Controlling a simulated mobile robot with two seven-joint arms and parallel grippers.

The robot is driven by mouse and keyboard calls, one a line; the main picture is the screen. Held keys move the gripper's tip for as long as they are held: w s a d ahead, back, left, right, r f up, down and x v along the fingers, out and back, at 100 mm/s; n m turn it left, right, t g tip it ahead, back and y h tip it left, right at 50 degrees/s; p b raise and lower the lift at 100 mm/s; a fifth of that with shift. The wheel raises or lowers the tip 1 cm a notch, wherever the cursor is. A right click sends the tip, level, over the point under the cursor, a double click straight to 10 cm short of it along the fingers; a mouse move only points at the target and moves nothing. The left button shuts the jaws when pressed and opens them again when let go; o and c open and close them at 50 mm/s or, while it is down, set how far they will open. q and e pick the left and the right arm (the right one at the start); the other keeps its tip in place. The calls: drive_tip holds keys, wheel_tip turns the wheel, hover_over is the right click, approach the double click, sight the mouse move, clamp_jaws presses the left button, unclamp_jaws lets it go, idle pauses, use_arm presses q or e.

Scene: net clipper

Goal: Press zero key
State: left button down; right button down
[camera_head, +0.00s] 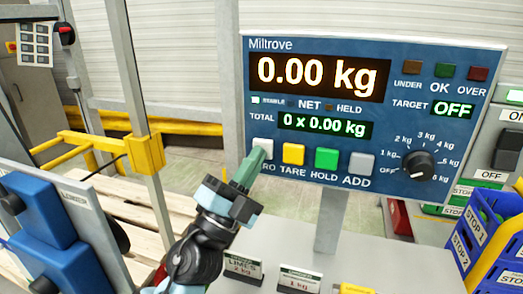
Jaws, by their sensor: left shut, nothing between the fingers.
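The blue Miltrove scale panel (440,55) stands upright in front of me. Its main display (318,77) reads 0.00 kg, and the total line reads 0 x 0.00 kg. The white zero key (263,146) is at the left of the key row, and its label is partly covered, showing "RO". My left gripper (254,157) is shut and empty. Its tips are at the lower edge of the white key; I cannot tell whether they touch it. My right gripper is not in view.
The yellow tare key (293,154), green hold key (326,159) and grey add key (361,164) sit to the right. A dial (418,165) is farther right. Blue crates (490,245) stand at the right edge. Yellow rails (85,140) and a post are at left.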

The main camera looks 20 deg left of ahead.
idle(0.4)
use_arm(q)
drive_tip(key=shift+s, duration=0.8)
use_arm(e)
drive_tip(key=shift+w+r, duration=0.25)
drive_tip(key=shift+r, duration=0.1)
use_arm(q)
drive_tip(key=shift+s+a+p, duration=0.1)
drive_tip(key=shift+s+p, duration=0.55)
drive_tip(key=shift+s, duration=1.85)
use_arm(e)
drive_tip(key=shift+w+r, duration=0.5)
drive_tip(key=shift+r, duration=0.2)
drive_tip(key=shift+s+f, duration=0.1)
